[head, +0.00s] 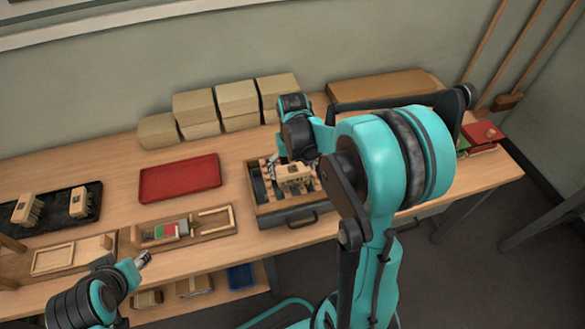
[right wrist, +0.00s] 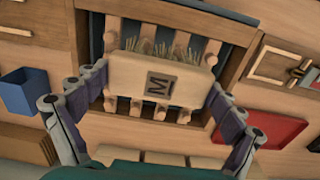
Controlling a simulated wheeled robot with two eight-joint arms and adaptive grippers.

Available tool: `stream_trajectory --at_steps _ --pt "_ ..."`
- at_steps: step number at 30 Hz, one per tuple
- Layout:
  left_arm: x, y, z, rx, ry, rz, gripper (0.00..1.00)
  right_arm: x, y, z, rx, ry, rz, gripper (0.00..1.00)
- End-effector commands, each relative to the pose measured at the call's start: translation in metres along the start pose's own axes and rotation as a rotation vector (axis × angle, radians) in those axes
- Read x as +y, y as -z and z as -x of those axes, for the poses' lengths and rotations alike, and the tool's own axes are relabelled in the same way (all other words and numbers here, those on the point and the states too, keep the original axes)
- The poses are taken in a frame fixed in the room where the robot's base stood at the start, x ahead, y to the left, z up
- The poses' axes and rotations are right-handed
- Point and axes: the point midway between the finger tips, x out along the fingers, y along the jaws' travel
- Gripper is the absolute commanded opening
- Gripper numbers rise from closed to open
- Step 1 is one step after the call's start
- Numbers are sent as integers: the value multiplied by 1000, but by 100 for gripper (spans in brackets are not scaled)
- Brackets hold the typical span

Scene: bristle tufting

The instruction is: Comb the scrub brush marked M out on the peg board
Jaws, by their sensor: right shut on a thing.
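The scrub brush (right wrist: 135,78) is a pale wooden block with a dark M on its face; it also shows in the head view (head: 293,172). My right gripper (right wrist: 160,85) is shut on the block, with a finger at each end. The peg board (right wrist: 246,48) is a wooden frame with rows of pale pegs over a dark bed; it stands on the table in the head view (head: 285,207). The brush is over the pegs, bristles towards them; how deep they reach is hidden. My left gripper (head: 144,259) hangs near the table's front edge; its jaw opening is unclear.
A black tray (head: 58,207) with more brushes lies at the left. An empty red tray (head: 180,178) lies left of the peg board. A wooden holder (head: 213,222) with a red and green piece is in front of it. Several tan boxes (head: 237,97) stand against the wall.

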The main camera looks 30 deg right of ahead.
Motion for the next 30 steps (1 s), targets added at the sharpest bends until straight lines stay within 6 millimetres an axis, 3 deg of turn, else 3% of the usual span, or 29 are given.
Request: stream_trajectory --at_steps 30 --pt "0 -4 -6 0 0 0 40 0 0 -9 0 0 0 71"
